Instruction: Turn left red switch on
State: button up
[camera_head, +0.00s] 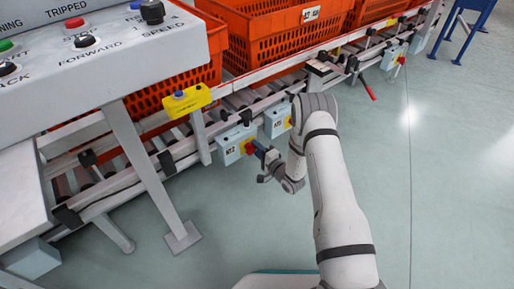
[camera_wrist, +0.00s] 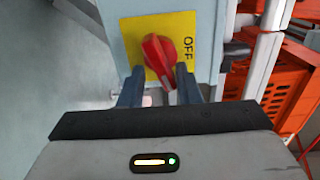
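The left red switch (camera_wrist: 158,55) is a red rotary knob on a yellow plate (camera_wrist: 185,25) marked OFF, on a grey-blue box. In the wrist view the knob points slightly askew, its lower end between my fingers. My gripper (camera_wrist: 160,72) is open, with one dark finger on each side of the knob. The left finger is apart from it; the right finger is very close, and I cannot tell if it touches. In the head view the switch box (camera_head: 231,147) hangs on the conveyor's side, with my gripper (camera_head: 262,157) at its yellow face.
A second grey-blue switch box (camera_head: 275,122) sits just right, close to my arm. A yellow button box (camera_head: 187,100) stands on a post to the left. Orange totes (camera_head: 270,45) rest on the conveyor (camera_head: 140,172). A control panel (camera_head: 100,60) fills the upper left.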

jog(key=shift+o, duration=0.4)
jog(key=shift+d, duration=0.15)
jog(key=p+v, duration=0.2)
jog(key=v, duration=0.5)
jog(key=shift+s+p, duration=0.25)
jog(key=shift+p, duration=0.05)
jog(key=shift+d, duration=0.15)
